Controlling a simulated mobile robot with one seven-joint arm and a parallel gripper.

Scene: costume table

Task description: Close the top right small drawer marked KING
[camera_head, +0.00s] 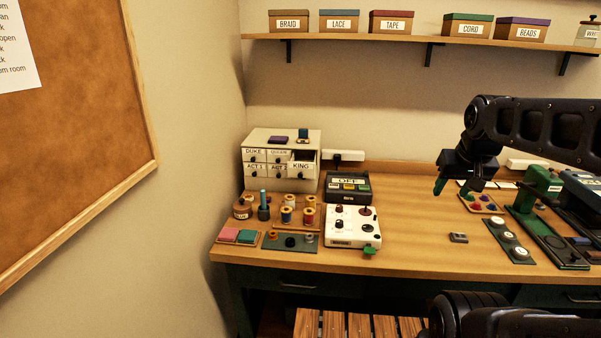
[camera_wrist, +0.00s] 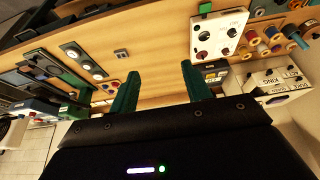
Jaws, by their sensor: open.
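The small white drawer cabinet (camera_head: 255,184) stands at the back left of the table, against the wall. The drawer marked KING (camera_head: 301,166) in its top right sticks out past the other fronts; DUKE and the drawer beside it look flush. In the wrist view the cabinet (camera_wrist: 291,84) is at the right edge, turned on its side. My gripper (camera_head: 458,187) is open and empty above the right half of the table, well to the right of the drawer. Its green fingers (camera_wrist: 160,70) stand apart in the wrist view with nothing between them.
A dark box with coloured buttons (camera_head: 347,187) and a white control panel (camera_head: 352,228) stand right of the cabinet. Thread spools (camera_head: 287,215) stand before it. A purple item (camera_head: 278,139) and a blue-topped item (camera_head: 303,136) sit on top. The table's middle is mostly clear.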

